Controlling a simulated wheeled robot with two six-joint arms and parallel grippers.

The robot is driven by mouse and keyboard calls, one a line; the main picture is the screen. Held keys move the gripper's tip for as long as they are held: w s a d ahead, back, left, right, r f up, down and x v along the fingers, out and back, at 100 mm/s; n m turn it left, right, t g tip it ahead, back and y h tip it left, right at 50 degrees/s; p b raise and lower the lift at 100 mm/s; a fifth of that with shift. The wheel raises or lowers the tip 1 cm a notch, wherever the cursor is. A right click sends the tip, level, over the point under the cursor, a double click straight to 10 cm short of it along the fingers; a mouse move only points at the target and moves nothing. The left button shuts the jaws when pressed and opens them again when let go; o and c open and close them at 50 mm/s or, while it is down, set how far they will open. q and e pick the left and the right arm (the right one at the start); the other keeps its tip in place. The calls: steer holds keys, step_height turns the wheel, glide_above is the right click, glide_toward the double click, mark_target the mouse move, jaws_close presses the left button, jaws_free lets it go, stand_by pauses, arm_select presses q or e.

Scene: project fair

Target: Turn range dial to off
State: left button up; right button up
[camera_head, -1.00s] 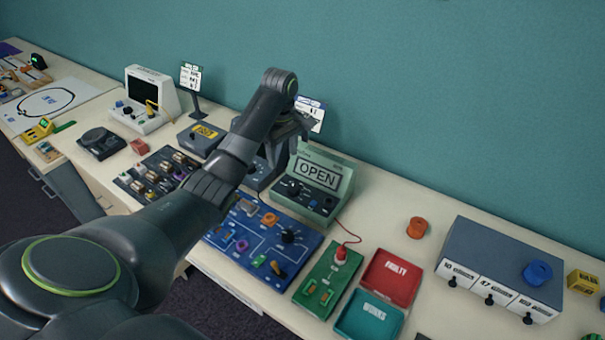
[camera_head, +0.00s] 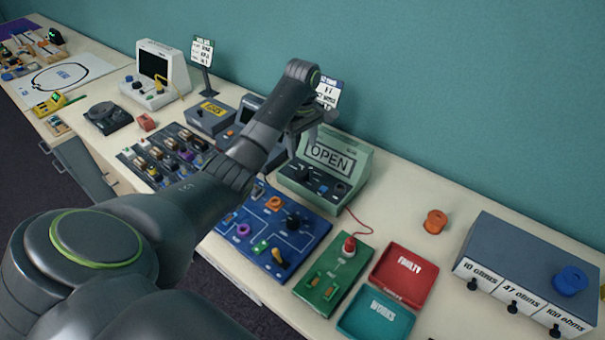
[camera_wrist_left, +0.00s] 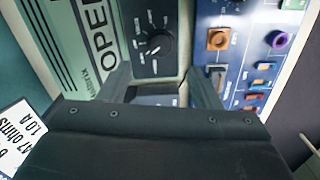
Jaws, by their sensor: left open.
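The green meter (camera_head: 357,160) reads OPEN on its display and stands toward the back of the table. Its black round range dial (camera_head: 303,173) is on the dark front panel; the dial also shows in the left wrist view (camera_wrist_left: 156,46), with small marks around it too small to read. My left gripper (camera_head: 307,130) is open above and beside the meter. In the left wrist view, its two fingers (camera_wrist_left: 162,80) spread on either side of the dial's panel, with the dial beyond the tips and nothing between them. My right gripper is out of view.
A blue circuit board (camera_head: 290,225) lies in front of the meter, and a green board (camera_head: 335,275) with a red lead beside it. Red (camera_head: 405,275) and teal (camera_head: 376,318) trays, an orange spool (camera_head: 435,221) and a resistor box (camera_head: 530,255) are right. A card stand (camera_head: 327,95) is behind my gripper.

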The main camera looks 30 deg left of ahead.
mark_target(302, 171)
arm_select(q)
step_height(302, 171, down, 9)
steer(key=shift+s+f+p, duration=0.1)
steer(key=shift+p, duration=0.65)
steer(key=shift+c, duration=0.5)
steer(key=c, duration=0.9)
steer(key=shift+r+m+p, duration=0.2)
steer(key=shift+m+p, duration=1.1)
steer(key=shift+p, duration=0.05)
steer(key=shift+m+p, duration=0.6)
steer(key=shift+m, duration=0.5)
steer(key=shift+f+m+p, duration=0.1)
steer(key=shift+m+p, duration=0.35)
steer(key=shift+m, duration=0.55)
steer(key=o, duration=1)
